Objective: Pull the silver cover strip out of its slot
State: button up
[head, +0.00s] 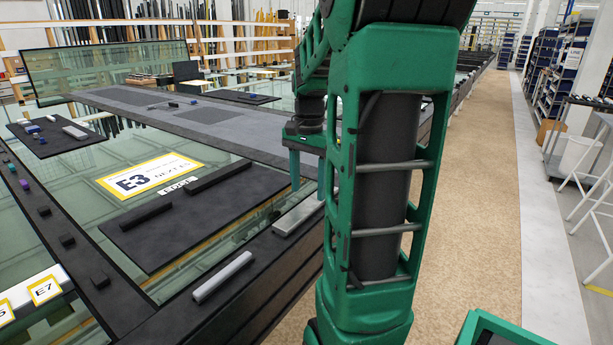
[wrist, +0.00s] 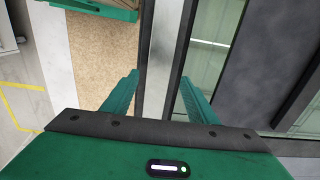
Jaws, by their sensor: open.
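A flat silver strip (head: 298,217) lies in the dark frame edge of the table, just below my gripper in the head view. In the wrist view the silver strip (wrist: 162,45) runs lengthwise between dark edges, between my fingers. My gripper (head: 308,188) is open and points down over the table's right edge, its fingers apart. In the wrist view the gripper (wrist: 159,78) has one finger to each side of the strip, with nothing held. Whether the fingers touch the strip or its edges cannot be told. The strip's far end in the head view is partly hidden by my arm.
A loose silver bar (head: 222,277) lies on the dark frame nearer the front. A dark mat (head: 150,230) with black bars lies on the glass, beside the E3 label (head: 150,175). A tan floor aisle (head: 480,180) runs free along the right.

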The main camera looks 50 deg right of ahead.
aim_at(308, 204)
jog(key=shift+f, duration=2)
grip_shut()
jog(key=shift+r, duration=0.15)
jog(key=shift+r, duration=0.2)
jog(key=shift+r, duration=1.3)
